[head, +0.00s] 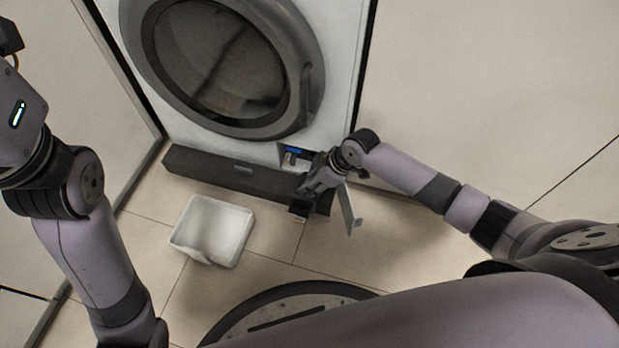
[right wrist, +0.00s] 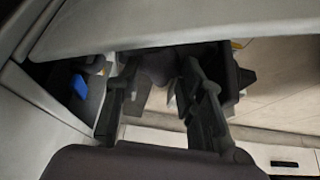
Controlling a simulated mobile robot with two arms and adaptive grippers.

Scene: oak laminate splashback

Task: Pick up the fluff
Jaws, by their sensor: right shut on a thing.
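My right gripper (head: 307,196) is at the small open hatch (head: 291,158) low on the front of the washing machine, its fingers angled downward. In the right wrist view its two dark fingers are closed on a dark grey lump (right wrist: 164,66), which looks like the fluff. Its outline is blurred and partly hidden by the fingers. In the head view I cannot make the fluff out. My left arm stands at the left edge of the head view, and its gripper is outside the picture.
The washing machine (head: 346,60) has its round door shut. The hatch's flap (head: 349,212) hangs open beside my right gripper. A dark plinth (head: 215,172) runs along the machine's foot. A white tray (head: 240,236) stands on the tiled floor to the left. Something blue (right wrist: 79,86) shows inside the hatch.

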